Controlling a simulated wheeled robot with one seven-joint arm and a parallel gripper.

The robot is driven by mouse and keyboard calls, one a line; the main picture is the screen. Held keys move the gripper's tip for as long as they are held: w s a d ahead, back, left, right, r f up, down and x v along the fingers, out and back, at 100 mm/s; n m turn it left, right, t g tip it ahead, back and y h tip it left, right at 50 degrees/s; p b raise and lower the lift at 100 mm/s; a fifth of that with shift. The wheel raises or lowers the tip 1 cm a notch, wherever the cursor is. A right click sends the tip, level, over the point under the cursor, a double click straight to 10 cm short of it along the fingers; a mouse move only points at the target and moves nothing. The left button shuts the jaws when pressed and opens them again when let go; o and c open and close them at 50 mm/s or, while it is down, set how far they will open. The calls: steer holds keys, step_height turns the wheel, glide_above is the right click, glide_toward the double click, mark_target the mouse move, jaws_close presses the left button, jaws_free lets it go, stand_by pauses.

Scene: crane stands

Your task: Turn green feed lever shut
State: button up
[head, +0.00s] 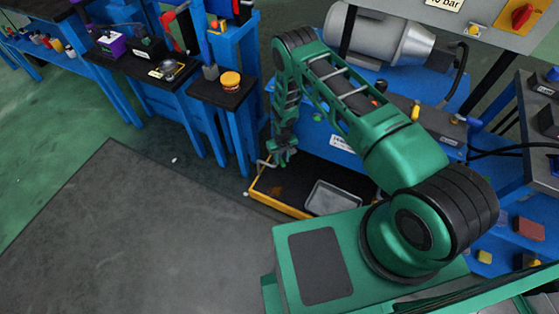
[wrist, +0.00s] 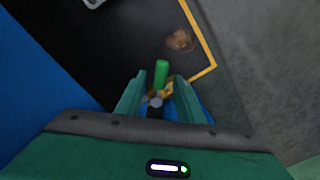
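The green feed lever (wrist: 162,72) shows in the wrist view as a short green handle, just beyond and between my fingertips. A brass-coloured fitting (wrist: 168,88) sits beside its near end. My gripper (wrist: 158,88) is open, with one green finger on each side of the lever's near end and visible gaps between. I cannot tell whether either finger touches it. In the head view my gripper (head: 281,156) points down at the front of the blue stand, above the left end of a drip tray. The lever cannot be made out there.
The black drip tray (head: 262,187) has a yellow rim and holds a grey metal pan (head: 335,197). A brown stain (wrist: 180,40) marks its floor. A grey motor (head: 388,38) stands on the blue stand behind my arm. Blue benches line the left; grey floor in front is clear.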

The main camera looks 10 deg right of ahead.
mark_target(282, 161)
steer(key=shift+s, duration=0.1)
step_height(282, 161, up, 11)
steer(key=shift+f, duration=0.15)
stand_by(0.4)
steer(key=shift+c, duration=0.3)
